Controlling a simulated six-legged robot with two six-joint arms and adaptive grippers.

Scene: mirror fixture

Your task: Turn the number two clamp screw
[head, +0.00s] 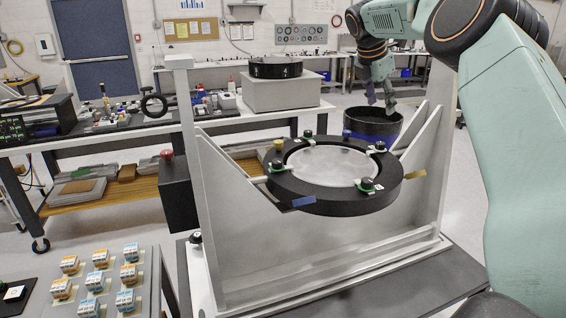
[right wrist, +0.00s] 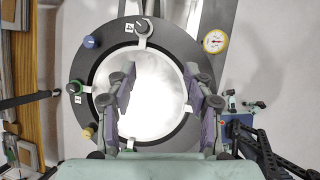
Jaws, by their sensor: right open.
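A black ring with a round pale mirror (head: 328,163) in it sits tilted in a light frame; the mirror also fills the middle of the right wrist view (right wrist: 155,95). Clamp screws with dark knobs sit around the ring, one at the front (head: 367,183) and one at the left (head: 276,166). In the right wrist view, a grey-black clamp knob (right wrist: 143,27) and a green-rimmed one (right wrist: 78,87) have small number labels, too small to read surely. My right gripper (head: 389,104) is open and empty, behind the ring's far right side; its fingers (right wrist: 160,78) appear over the mirror.
The frame's uprights (head: 192,170) flank the ring. A dark round tub (head: 372,122) stands behind. Small boxes (head: 97,282) lie front left.

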